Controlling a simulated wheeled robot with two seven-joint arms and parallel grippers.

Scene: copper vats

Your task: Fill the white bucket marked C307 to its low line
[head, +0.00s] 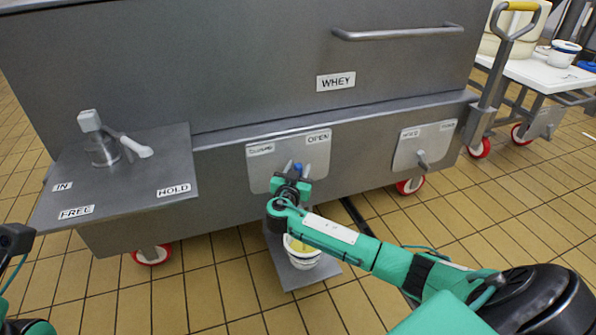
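A white bucket (302,262) stands on a low grey plate (287,277) under the front of the steel WHEY vat (260,72). Pale yellow shows inside it; its marking and low line cannot be read, and my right arm hides part of it. Above it, a valve panel (262,172) reads CLOSED at left and OPEN at right. My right gripper (297,171) is at this panel, its fingers close on both sides of a small blue valve handle (298,166). The spout is hidden behind my gripper. My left arm shows only at the left edge, without its gripper.
A side shelf (130,195) marked IN, FREE and HOLD carries a grey tap-like fitting (103,148). A second valve panel (425,146) is to the right. A white-topped trolley (545,76) with a blue-rimmed white bucket (563,55) stands at the back right. Tiled floor is clear at right.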

